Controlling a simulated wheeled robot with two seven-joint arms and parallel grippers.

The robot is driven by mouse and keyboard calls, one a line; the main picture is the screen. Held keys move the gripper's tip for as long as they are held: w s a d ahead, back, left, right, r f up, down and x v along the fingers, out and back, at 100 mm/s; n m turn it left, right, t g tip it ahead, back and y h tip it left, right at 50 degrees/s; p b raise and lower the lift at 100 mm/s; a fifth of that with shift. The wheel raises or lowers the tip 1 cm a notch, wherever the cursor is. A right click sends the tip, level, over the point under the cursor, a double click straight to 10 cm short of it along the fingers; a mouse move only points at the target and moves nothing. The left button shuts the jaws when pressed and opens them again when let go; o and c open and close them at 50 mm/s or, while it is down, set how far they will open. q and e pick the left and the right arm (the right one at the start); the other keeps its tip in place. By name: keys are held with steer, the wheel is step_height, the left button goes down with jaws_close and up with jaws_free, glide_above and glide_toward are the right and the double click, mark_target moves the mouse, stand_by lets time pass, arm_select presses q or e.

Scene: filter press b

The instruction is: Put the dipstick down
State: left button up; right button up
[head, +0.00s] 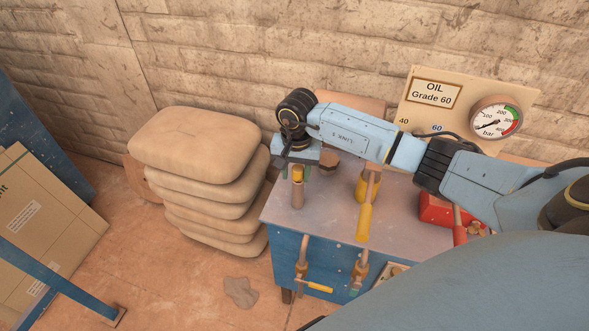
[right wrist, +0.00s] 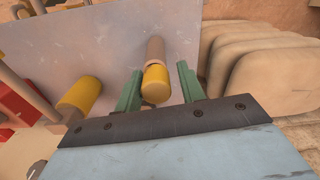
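A short upright piece with a yellow top and a tan lower part (head: 297,188) stands on the blue cabinet's grey top (head: 325,218), near its left edge. It looks like the dipstick, but I cannot be sure. My right gripper (head: 298,168) is over it, pointing down. In the right wrist view the yellow end (right wrist: 155,88) lies between my two green fingers (right wrist: 158,88). The fingers are apart, with a visible gap on the right side. The piece's lower end is partly hidden. My left gripper is not in view.
A yellow-handled tool (head: 365,222) is right of the gripper. A red box (head: 436,209) is farther right. An oil sign (head: 433,92) and a pressure gauge (head: 496,118) stand behind. Stacked tan sacks (head: 195,145) are close on the left. Valves (head: 318,287) stick out in front.

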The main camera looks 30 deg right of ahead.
steer(key=r, duration=0.3)
steer(key=r+b, duration=0.1)
steer(key=r, duration=0.7)
steer(key=shift+s+d+b, duration=0.15)
steer(key=shift+d+b, duration=0.1)
steer(key=shift+b, duration=0.1)
steer(key=shift+r, duration=0.6)
